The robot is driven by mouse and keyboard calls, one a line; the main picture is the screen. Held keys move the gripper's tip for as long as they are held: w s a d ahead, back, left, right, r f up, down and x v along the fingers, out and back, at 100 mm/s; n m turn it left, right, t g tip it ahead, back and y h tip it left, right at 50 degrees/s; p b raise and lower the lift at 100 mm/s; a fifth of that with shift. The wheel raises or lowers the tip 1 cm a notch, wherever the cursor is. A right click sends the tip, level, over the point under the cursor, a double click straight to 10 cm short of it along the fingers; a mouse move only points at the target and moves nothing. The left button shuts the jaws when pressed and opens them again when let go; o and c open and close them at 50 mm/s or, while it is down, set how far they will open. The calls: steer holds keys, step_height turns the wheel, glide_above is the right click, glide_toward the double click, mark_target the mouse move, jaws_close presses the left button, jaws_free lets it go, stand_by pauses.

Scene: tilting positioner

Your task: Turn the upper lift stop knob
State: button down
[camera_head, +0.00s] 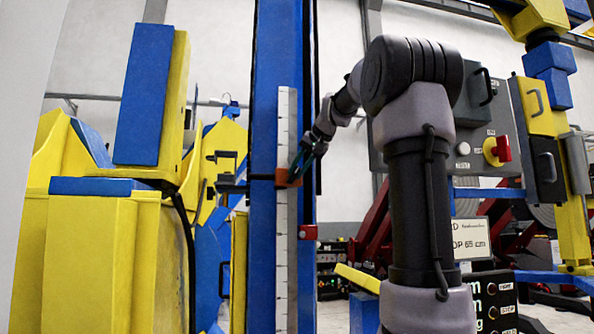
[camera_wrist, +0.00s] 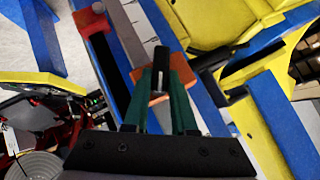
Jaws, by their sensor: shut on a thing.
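The upper lift stop is an orange block (camera_head: 287,179) on the scale of the tall blue column in the head view. In the wrist view the orange block (camera_wrist: 183,76) lies behind a black knob (camera_wrist: 161,57). My gripper (camera_wrist: 161,85) has its two green fingers on either side of this knob, shut on it. In the head view my gripper (camera_head: 297,168) reaches the stop from the right, and the knob is too small to make out there.
A red lower stop (camera_head: 308,232) sits further down the blue column (camera_head: 265,80), beside the white scale (camera_head: 286,250). Yellow and blue machine parts (camera_head: 95,250) stand at the left. A grey control box with a red switch (camera_head: 497,151) stands at the right.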

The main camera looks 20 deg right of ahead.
stand_by(0.4)
steer(key=c, duration=0.7)
jaws_free()
step_height(320, 180, up, 10)
steer(key=shift+f, duration=0.1)
steer(key=s+f+n+h, duration=0.2)
steer(key=s+f+h, duration=0.1)
steer(key=s, duration=0.4)
steer(key=shift+g, duration=0.4)
steer(key=x, duration=0.6)
steer(key=a+x, duration=0.1)
steer(key=x, duration=0.2)
steer(key=shift+w+f, duration=0.25)
steer(key=shift+w, duration=0.1)
